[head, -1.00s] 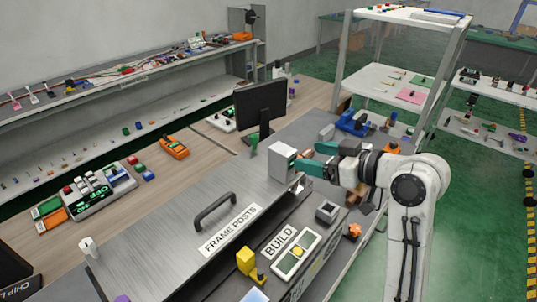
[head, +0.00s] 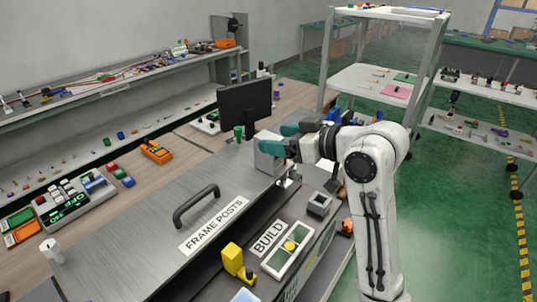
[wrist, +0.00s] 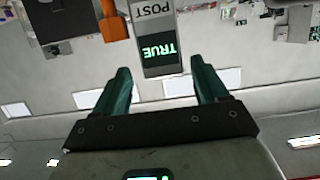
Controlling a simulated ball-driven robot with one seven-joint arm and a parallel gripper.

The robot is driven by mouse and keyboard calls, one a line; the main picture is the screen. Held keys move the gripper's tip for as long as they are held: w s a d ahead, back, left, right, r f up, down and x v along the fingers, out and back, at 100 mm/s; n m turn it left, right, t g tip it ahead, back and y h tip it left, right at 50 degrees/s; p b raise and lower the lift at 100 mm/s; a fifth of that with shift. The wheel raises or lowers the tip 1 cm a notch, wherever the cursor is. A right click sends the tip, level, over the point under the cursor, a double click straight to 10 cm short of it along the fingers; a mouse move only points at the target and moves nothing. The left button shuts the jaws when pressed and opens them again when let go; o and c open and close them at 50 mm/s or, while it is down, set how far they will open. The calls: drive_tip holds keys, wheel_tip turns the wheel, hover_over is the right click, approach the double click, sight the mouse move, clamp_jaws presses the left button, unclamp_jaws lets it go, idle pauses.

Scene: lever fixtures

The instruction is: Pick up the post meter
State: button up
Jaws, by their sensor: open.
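The post meter (head: 266,161) is a grey box standing at the back end of the bench in the head view, partly hidden by my fingers. In the wrist view the post meter (wrist: 155,20) appears upside down, with the label POST and a dark screen reading TRUE in green. My gripper (head: 279,140) is open, its teal fingers at the meter. In the wrist view my gripper (wrist: 160,66) has one finger on each side of the meter's near end, with visible gaps on both sides.
A black monitor (head: 245,108) stands just behind and left of the meter. The FRAME POSTS cover (head: 150,235) with a dark handle (head: 196,205) lies in front. A BUILD panel (head: 290,247), a grey block (head: 319,204) and a yellow part (head: 236,262) are nearer.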

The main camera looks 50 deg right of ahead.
sight(262, 134)
drive_tip(key=p+x, duration=0.1)
drive_tip(key=x, duration=0.4)
drive_tip(key=shift+w+a+r+p, duration=0.1)
drive_tip(key=shift+a+p, duration=0.1)
drive_tip(key=shift+p, duration=0.15)
clamp_jaws()
idle(0.3)
